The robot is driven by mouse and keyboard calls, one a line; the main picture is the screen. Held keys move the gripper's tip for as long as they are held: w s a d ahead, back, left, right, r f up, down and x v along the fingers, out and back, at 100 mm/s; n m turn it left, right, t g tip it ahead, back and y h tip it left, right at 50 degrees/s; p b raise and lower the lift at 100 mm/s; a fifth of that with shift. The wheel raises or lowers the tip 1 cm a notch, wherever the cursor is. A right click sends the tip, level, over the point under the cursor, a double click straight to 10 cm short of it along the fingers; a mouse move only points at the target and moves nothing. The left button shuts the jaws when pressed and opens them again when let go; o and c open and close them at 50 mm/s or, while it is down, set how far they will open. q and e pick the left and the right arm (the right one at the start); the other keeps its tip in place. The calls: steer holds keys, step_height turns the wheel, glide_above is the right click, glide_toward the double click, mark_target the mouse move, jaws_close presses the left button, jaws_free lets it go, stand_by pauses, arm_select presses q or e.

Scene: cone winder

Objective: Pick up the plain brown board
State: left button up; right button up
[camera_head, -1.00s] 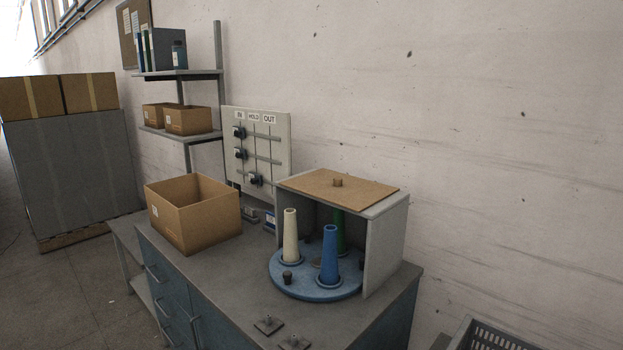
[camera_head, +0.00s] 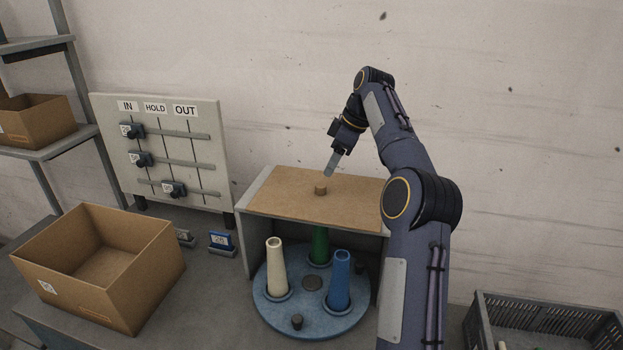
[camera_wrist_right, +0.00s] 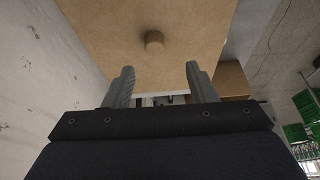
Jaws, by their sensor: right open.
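The plain brown board (camera_head: 290,199) lies flat on top of the grey open-fronted housing (camera_head: 256,230). A small round brown knob (camera_head: 320,189) stands up from the board. My right gripper (camera_head: 329,172) is above the board, a little above and beside the knob, and holds nothing. In the right wrist view its two grey fingers (camera_wrist_right: 158,80) are apart, with the board (camera_wrist_right: 110,28) and knob (camera_wrist_right: 154,40) beyond them. My right arm hides the board's right end in the head view. My left gripper is not in view.
Under the housing, a blue turntable (camera_head: 310,325) carries a cream cone (camera_head: 275,265), a blue cone (camera_head: 339,280) and a green cone (camera_head: 320,245). An open cardboard box (camera_head: 150,290) stands at left, before the IN/HOLD/OUT panel (camera_head: 205,115). A grey crate (camera_head: 545,320) is at lower right.

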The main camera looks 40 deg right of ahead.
mark_target(321, 185)
steer(key=shift+w+d+f, duration=0.25)
steer(key=shift+d+f, duration=0.25)
steer(key=shift+d, duration=0.1)
steer(key=x, duration=0.7)
steer(key=shift+w+a+r+b, duration=0.1)
steer(key=shift+a+r+b, duration=0.05)
steer(key=shift+a+b, duration=0.2)
steer(key=shift+c, duration=0.2)
steer(key=c, duration=1)
steer(key=shift+c, duration=0.2)
